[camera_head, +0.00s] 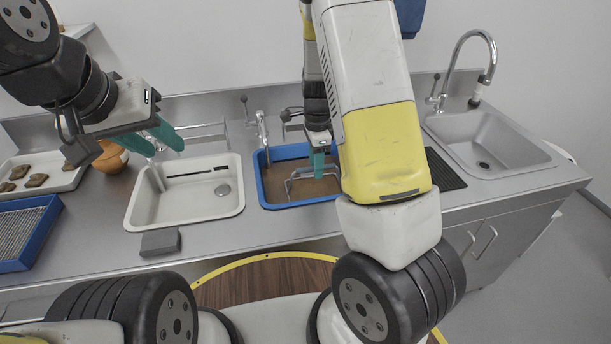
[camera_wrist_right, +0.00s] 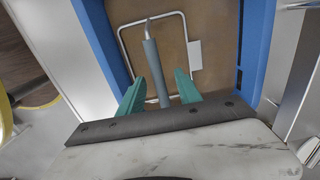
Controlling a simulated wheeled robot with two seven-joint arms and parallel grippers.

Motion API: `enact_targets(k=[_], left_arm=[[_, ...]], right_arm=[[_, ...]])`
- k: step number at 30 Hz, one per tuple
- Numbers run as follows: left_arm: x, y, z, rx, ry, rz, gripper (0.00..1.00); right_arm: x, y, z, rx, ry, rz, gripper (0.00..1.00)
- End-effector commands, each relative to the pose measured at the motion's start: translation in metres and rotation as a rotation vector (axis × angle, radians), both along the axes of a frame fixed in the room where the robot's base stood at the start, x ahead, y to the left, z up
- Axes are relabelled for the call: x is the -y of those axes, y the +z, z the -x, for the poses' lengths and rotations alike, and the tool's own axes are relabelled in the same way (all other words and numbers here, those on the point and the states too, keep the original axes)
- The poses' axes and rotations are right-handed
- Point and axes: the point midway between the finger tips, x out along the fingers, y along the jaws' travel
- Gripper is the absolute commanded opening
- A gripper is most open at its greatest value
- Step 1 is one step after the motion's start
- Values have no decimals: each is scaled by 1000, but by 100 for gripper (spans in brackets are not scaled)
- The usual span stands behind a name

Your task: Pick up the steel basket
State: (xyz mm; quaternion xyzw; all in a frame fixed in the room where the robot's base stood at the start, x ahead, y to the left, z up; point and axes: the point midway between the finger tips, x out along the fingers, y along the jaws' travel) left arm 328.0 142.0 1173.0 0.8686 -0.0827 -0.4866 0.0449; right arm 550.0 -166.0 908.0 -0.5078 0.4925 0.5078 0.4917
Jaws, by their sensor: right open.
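The steel basket (camera_head: 291,182) sits in a blue-rimmed basin (camera_head: 263,182) with a brown inside. Its wire rim and upright grey handle (camera_wrist_right: 152,62) show in the right wrist view. My right gripper (camera_head: 318,170) is over the basin, fingers pointing down. In the wrist view its teal fingers (camera_wrist_right: 160,84) are open, one on each side of the handle; I cannot tell whether they touch it. The arm hides part of the basin in the head view. My left gripper (camera_head: 167,146) is open and empty, raised near the white sink.
A white sink (camera_head: 236,200) is left of the basin, with a grey block (camera_head: 160,242) in front. A blue-framed rack (camera_head: 48,222), a tray of sherds (camera_head: 62,168) and an orange pot (camera_head: 110,158) are at left. A steel sink (camera_head: 505,150) is at right.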

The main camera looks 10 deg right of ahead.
Motion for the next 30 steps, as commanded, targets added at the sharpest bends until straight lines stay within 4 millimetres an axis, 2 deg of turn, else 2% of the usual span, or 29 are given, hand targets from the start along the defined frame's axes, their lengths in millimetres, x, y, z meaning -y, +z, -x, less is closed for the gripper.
enact_targets(k=[6,10,30], left_arm=[[0,0,0,0,0,0,36],[0,0,0,0,0,0,36],[0,0,0,0,0,0,36]], right_arm=[[-1,-33,2,-3,1,0,41],[-1,-46,1,-1,1,0,41],[-1,-52,1,0,3,-1,41]])
